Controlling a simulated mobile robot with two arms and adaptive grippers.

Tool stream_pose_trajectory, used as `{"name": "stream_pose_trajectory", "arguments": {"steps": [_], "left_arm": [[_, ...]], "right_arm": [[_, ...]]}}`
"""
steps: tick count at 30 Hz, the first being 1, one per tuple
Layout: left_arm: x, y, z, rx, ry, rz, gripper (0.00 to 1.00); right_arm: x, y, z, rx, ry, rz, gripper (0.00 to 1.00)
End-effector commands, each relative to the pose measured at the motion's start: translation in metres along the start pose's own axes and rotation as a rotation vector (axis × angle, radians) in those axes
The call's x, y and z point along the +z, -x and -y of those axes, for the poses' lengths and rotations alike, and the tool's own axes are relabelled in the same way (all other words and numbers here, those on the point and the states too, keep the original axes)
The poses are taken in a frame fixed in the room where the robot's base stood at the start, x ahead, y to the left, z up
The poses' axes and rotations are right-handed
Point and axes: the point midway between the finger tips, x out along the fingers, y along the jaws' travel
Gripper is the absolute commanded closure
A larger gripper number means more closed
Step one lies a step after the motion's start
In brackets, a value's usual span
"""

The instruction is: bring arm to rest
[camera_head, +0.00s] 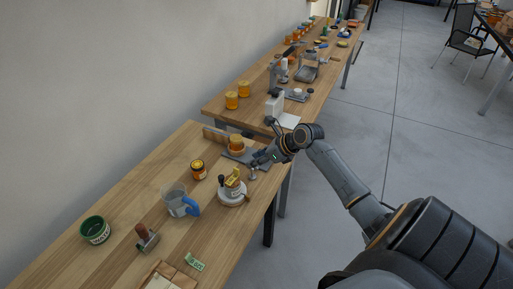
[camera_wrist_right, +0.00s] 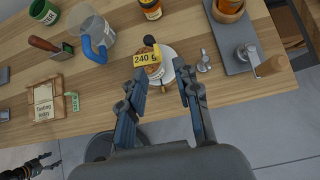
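My right gripper (camera_head: 262,160) is over the front edge of the near wooden table (camera_head: 120,200). In the right wrist view its two dark fingers (camera_wrist_right: 163,82) are apart with nothing between them. Just beyond the fingertips stands a round white piece (camera_wrist_right: 168,66) with a yellow "240 g" tag (camera_wrist_right: 147,60); it also shows in the head view (camera_head: 232,194). A small metal knob-like piece (camera_wrist_right: 204,62) stands to its right. A dark gripper-like shape, apparently my left gripper (camera_wrist_right: 38,165), shows small at the lower left of the wrist view; its opening is unclear. It does not show in the head view.
A second table (camera_head: 215,108) adjoins behind. Floor (camera_head: 400,150) at right is clear.

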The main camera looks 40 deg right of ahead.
Motion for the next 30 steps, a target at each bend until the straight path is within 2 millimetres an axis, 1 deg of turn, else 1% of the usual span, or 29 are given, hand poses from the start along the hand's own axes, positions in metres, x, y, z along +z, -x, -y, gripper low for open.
{"name": "stream_pose_trajectory", "arguments": {"steps": [12,14,16,17,20,21,23,24,26,27,29,30], "left_arm": [[0.000,0.000,0.000,0.000,0.000,0.000,0.25],[0.000,0.000,0.000,0.000,0.000,0.000,0.25],[0.000,0.000,0.000,0.000,0.000,0.000,0.25],[-0.001,0.000,-0.001,0.001,0.000,0.000,0.25],[-0.001,0.000,-0.001,0.001,0.000,0.000,0.25],[-0.001,0.000,-0.001,0.001,0.000,-0.001,0.25],[-0.001,0.000,-0.001,0.001,0.000,-0.001,0.25],[-0.001,0.000,-0.001,0.001,0.000,-0.001,0.25],[-0.001,0.000,-0.001,0.001,0.000,-0.001,0.25],[-0.001,0.000,-0.001,0.001,0.000,-0.001,0.25],[-0.001,0.000,-0.001,0.001,0.000,-0.001,0.25],[-0.001,0.000,-0.001,0.001,0.000,-0.001,0.25]], "right_arm": [[0.000,-0.001,0.000,0.000,0.003,-0.001,0.68],[-0.003,-0.002,-0.005,0.004,0.027,-0.008,0.68],[-0.011,-0.006,-0.017,0.013,0.110,-0.032,0.68],[-0.017,-0.009,-0.025,0.022,0.165,-0.048,0.68],[-0.042,-0.018,-0.063,0.061,0.438,-0.114,0.68],[-0.053,-0.021,-0.081,0.084,0.574,-0.141,0.68],[-0.071,-0.023,-0.110,0.125,0.792,-0.179,0.68],[-0.082,-0.023,-0.128,0.154,0.936,-0.202,0.68],[-0.097,-0.020,-0.154,0.201,1.149,-0.226,0.68],[-0.106,-0.018,-0.171,0.232,1.288,-0.238,0.68],[-0.117,-0.011,-0.194,0.282,1.494,-0.251,0.68],[-0.124,-0.006,-0.209,0.315,1.626,-0.255,0.68]]}}
